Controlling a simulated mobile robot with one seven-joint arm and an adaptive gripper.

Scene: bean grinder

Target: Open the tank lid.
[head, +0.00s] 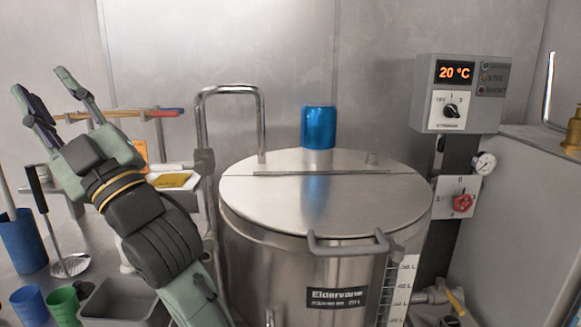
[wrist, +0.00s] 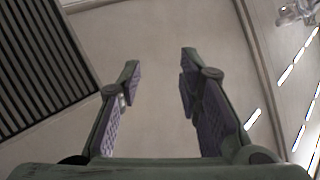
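The steel tank (head: 290,265) stands right of centre in the head view. Its round lid (head: 270,192) lies flat and shut on top, with a seam running across it. A grey bar handle (head: 348,246) sits at the lid's front edge. A blue cylinder (head: 319,128) stands at the back of the lid. My gripper (head: 42,83) is raised at the upper left, well apart from the lid and handle. Its fingers are spread and empty, and they also show open in the wrist view (wrist: 158,75), pointing at a bare pale surface.
A tall steel tube (head: 231,89) rises left of the tank. A control box reading 20 °C (head: 460,92) and a red valve knob (head: 462,203) are at the right. Blue (head: 29,303) and green (head: 62,303) cups and a grey bin (head: 118,301) stand at lower left.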

